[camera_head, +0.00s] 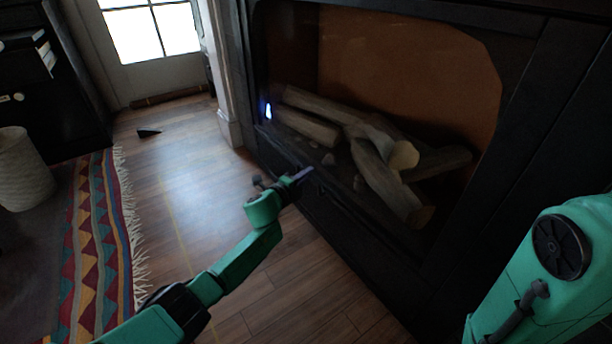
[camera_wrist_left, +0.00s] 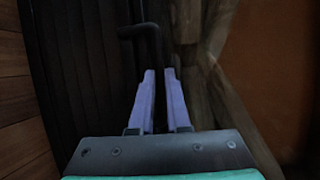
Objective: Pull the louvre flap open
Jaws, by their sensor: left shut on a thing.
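The louvre flap (camera_head: 340,236) is the long black panel low on the fireplace front, below the glass. In the left wrist view it shows as a dark ribbed panel (camera_wrist_left: 84,80) on the left. A thin black handle (camera_wrist_left: 138,31) stands out near its edge, just ahead of my fingers. My left gripper (camera_head: 303,174) is at the flap's upper edge. In the left wrist view its two pale fingers (camera_wrist_left: 160,74) are close together, shut on a dark part that looks like the handle; the contact is hard to see. My right gripper is out of view.
Logs (camera_head: 383,175) lie behind the fireplace glass. The wooden floor (camera_head: 190,170) in front is mostly clear. A fringed patterned rug (camera_head: 95,240) and a white basket (camera_head: 22,170) are at the left. A small dark wedge (camera_head: 149,132) lies near the door (camera_head: 150,75).

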